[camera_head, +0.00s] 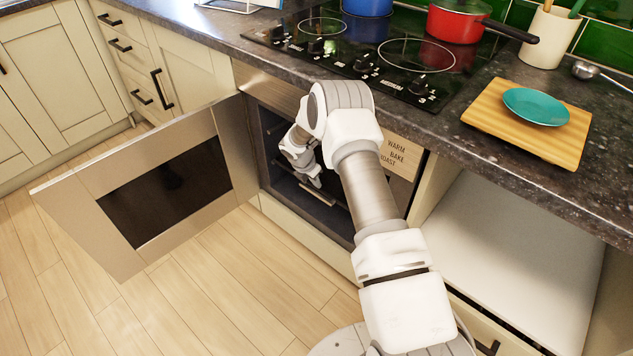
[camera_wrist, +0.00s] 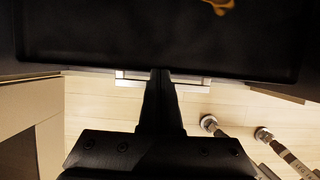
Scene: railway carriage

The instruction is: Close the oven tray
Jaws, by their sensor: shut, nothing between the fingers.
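The oven (camera_head: 262,135) stands under the counter with its door (camera_head: 95,180) swung wide open to the left. A black oven tray (camera_wrist: 90,35) fills the top of the wrist view, with a small orange-brown bit on it. In the head view the tray is hard to make out in the dark oven, partly behind my arm. My gripper (camera_head: 315,183) is at the oven opening. In the wrist view its fingers (camera_wrist: 160,75) are together and empty, with their tips at the tray's near edge. I cannot tell whether they touch it.
The counter above holds a black hob (camera_head: 345,45), a red pan (camera_head: 455,22), a blue pot (camera_head: 367,6) and a wooden board (camera_head: 490,110) with a teal plate (camera_head: 537,105). An open compartment (camera_head: 510,260) is right of the oven. The wooden floor (camera_head: 215,290) in front is clear.

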